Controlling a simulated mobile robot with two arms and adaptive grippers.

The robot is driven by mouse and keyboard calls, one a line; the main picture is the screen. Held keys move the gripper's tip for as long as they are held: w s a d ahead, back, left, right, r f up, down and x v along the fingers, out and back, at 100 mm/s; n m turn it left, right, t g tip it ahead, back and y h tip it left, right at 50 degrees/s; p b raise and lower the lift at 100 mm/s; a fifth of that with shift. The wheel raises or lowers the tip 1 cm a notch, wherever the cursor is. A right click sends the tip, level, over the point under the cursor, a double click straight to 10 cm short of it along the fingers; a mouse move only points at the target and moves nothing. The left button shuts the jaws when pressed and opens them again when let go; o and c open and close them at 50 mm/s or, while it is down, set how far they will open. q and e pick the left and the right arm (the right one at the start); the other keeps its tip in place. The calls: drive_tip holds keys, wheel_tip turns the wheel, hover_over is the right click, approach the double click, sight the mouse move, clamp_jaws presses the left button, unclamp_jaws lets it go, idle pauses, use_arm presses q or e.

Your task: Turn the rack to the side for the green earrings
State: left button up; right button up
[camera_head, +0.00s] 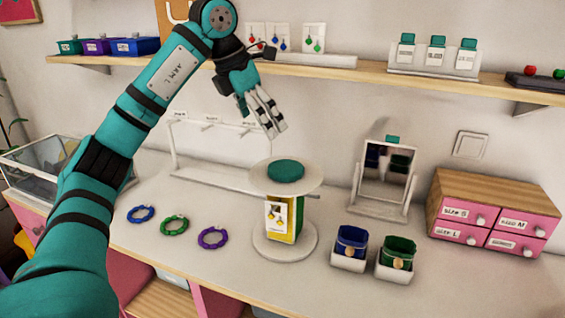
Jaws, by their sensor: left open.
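The rack (260,180) stands on the counter on a round white base (285,244), with a round white top plate and a teal knob (286,170). Its yellow side faces me and carries a white card with yellow earrings (275,216). A narrow green strip of a neighbouring side (299,216) shows at the right edge; any earrings on it are hidden. My left gripper (276,131) is open and empty, pointing down above and slightly left of the knob, apart from it. A card with green earrings (314,38) stands on the wall shelf. My right gripper is not in view.
A white bar stand (174,150) is behind the rack at left. Blue, green and purple bracelets (213,237) lie to its left. A mirror (384,175), two small bins (397,258) and pink drawers (490,215) are at right. A shelf (390,78) runs above.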

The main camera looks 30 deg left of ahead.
use_arm(q)
approach(283, 168)
drive_tip(key=p+x, duration=0.1)
drive_tip(key=x, duration=0.4)
drive_tip(key=shift+w+d+f, duration=0.1)
drive_tip(key=shift+w+f, duration=0.05)
drive_tip(key=shift+f, duration=0.2)
drive_tip(key=shift+x, duration=1.05)
drive_tip(key=shift+w+f, duration=0.2)
drive_tip(key=shift+f, duration=0.2)
drive_tip(key=c, duration=1.6)
drive_tip(key=shift+c, duration=0.2)
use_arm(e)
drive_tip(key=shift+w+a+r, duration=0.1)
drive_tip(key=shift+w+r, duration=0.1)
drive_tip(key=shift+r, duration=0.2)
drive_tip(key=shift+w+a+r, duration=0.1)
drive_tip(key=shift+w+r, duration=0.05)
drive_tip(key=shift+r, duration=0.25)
